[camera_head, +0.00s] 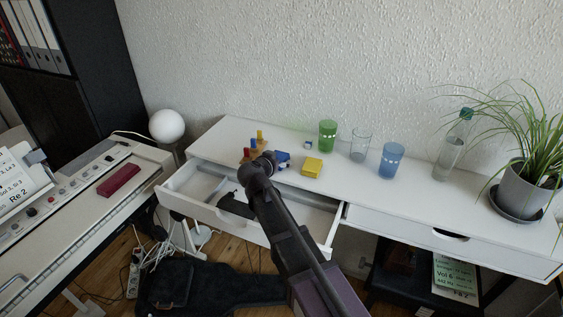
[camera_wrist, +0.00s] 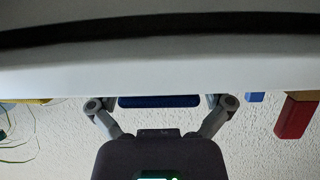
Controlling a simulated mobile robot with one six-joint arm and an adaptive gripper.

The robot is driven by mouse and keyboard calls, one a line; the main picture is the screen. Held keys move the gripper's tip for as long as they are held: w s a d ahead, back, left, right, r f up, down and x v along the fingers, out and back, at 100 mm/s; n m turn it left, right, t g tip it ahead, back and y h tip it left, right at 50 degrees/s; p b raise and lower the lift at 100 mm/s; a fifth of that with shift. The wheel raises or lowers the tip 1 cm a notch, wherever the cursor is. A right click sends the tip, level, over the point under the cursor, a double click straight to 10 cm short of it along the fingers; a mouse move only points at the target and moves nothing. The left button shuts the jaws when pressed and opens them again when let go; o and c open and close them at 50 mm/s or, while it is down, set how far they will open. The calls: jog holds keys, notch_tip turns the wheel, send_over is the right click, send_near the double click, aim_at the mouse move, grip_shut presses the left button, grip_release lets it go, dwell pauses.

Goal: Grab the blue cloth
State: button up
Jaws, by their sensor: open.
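The blue cloth (camera_head: 283,157) lies on the white desk top, partly hidden behind my gripper (camera_head: 270,163). In the wrist view, which looks upside down, it shows as a flat dark blue strip (camera_wrist: 158,101) between the two fingers of my gripper (camera_wrist: 160,101). The fingers are spread wide, one on each side of the strip. I cannot tell whether they touch it. My arm reaches over the open drawer (camera_head: 176,192) to the desk top.
A yellow block (camera_head: 312,167) lies right of the cloth, and coloured wooden blocks (camera_head: 246,156) stand left of it. A green cup (camera_head: 327,136), a clear glass (camera_head: 360,146) and a blue cup (camera_head: 391,160) stand farther right, then a bottle (camera_head: 451,150) and a potted plant (camera_head: 522,190).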

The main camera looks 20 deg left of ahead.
aim_at(278, 157)
dwell(0.3)
jog(key=c, duration=0.8)
jog(key=shift+o, duration=0.2)
jog(key=shift+r, duration=0.15)
notch_tip(278, 157, up, 2)
jog(key=shift+p, duration=1.2)
jog(key=shift+r+p, duration=0.8)
jog(key=shift+r, duration=0.05)
jog(key=s+d+r+p, duration=0.1)
jog(key=s+d, duration=0.3)
jog(key=s, duration=1.1)
jog(key=shift+s, duration=0.25)
jog(key=shift+r, duration=0.15)
